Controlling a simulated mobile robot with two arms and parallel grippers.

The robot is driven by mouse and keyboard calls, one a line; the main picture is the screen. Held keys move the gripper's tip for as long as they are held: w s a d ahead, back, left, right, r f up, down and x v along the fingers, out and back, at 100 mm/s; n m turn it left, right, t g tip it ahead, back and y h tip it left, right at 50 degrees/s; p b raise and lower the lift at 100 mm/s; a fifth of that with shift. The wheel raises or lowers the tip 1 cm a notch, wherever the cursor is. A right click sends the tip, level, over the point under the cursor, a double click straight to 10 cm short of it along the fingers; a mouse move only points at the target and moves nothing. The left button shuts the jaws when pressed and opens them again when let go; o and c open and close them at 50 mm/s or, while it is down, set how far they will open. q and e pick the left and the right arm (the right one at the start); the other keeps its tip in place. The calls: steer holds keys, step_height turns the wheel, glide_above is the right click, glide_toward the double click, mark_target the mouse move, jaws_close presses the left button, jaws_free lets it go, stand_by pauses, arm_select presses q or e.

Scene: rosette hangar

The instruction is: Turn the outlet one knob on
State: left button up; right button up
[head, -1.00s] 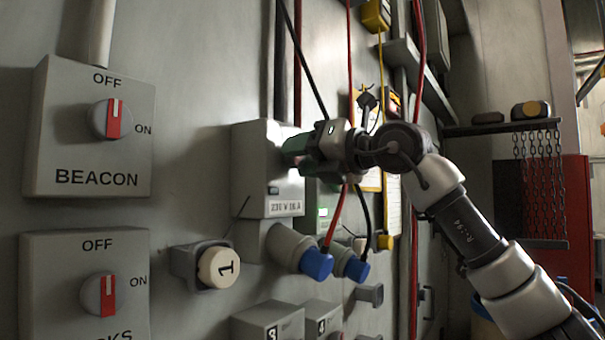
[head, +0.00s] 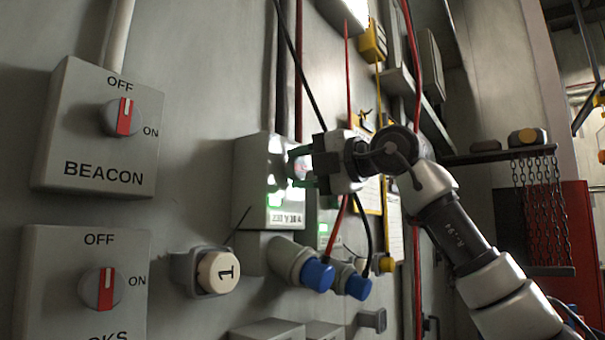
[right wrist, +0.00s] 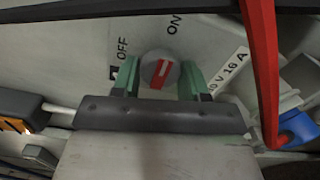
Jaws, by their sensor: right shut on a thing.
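The outlet box (head: 253,190), marked 230 V 16 A, is on the wall in the middle of the head view. Its round grey knob (right wrist: 147,72) with a red bar (right wrist: 160,74) shows in the right wrist view, between the green fingers of my right gripper (right wrist: 159,78). The bar points toward the ON mark (right wrist: 175,25), away from the OFF mark (right wrist: 122,48). My left gripper is out of view.
A round cap marked 1 (head: 218,272) is left of the box. Blue plugs (head: 318,275) with red and black cables hang below it. The BEACON switch (head: 103,130) and another switch (head: 85,270) are at the left. A shelf with chains (head: 540,180) is right.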

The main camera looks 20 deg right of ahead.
steer(key=shift+d+m, duration=0.1)
steer(key=shift+m, duration=0.2)
steer(key=o, duration=0.9)
steer(key=shift+s+d, duration=0.15)
steer(key=shift+s, duration=0.1)
steer(key=b+v, duration=0.3)
steer(key=v, duration=0.7)
steer(key=shift+s+d+b, duration=0.1)
steer(key=shift+d+b, duration=0.1)
steer(key=shift+b, duration=0.15)
